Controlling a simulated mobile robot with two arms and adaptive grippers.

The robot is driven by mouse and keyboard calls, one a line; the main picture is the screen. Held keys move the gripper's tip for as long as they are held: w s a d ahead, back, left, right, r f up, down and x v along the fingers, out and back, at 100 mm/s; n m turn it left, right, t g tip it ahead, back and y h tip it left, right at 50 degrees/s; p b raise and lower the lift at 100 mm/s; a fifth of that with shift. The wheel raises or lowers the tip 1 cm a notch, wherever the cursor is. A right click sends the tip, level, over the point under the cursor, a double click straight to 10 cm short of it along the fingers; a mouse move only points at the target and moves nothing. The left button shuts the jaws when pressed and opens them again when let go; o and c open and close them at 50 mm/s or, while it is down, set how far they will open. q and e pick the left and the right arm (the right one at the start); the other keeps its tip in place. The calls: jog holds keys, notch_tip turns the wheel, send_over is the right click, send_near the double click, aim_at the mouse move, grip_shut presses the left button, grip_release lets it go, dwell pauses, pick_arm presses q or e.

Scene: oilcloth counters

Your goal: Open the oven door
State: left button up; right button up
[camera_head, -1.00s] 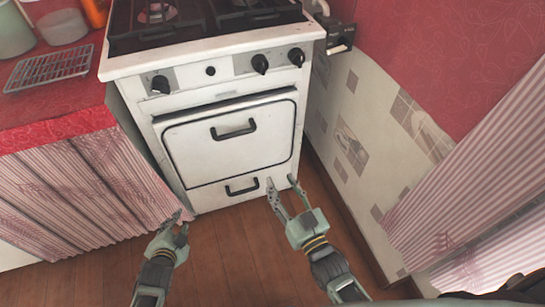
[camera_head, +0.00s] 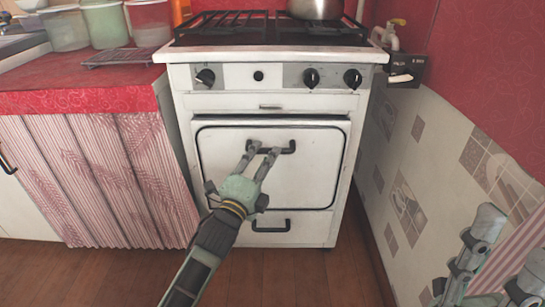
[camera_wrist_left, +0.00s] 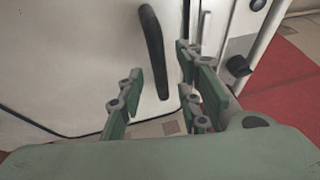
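The white oven door (camera_head: 220,170) is closed flush in the front of the stove (camera_head: 262,105). Its dark bar handle (camera_head: 288,149) is near the door's top edge and also shows in the left wrist view (camera_wrist_left: 153,50). My left gripper (camera_head: 261,148) is open at the handle. In the left wrist view its fingers (camera_wrist_left: 160,85) are apart, with the handle seen in the gap between them; contact cannot be told. My right gripper (camera_head: 470,245) is at the lower right, partly cut off, away from the stove; its opening is unclear.
A lower drawer handle (camera_head: 270,226) is below the door. Black knobs (camera_head: 311,77) line the panel above. A red counter (camera_head: 85,90) with a striped curtain stands left. A tiled wall (camera_head: 410,190) is close on the right. The wooden floor (camera_head: 290,280) in front is clear.

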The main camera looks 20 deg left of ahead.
pick_arm(q)
jog(key=shift+b+x, duration=0.45)
jog(key=shift+x, duration=1.35)
grip_shut()
jog(key=shift+f, duration=0.1)
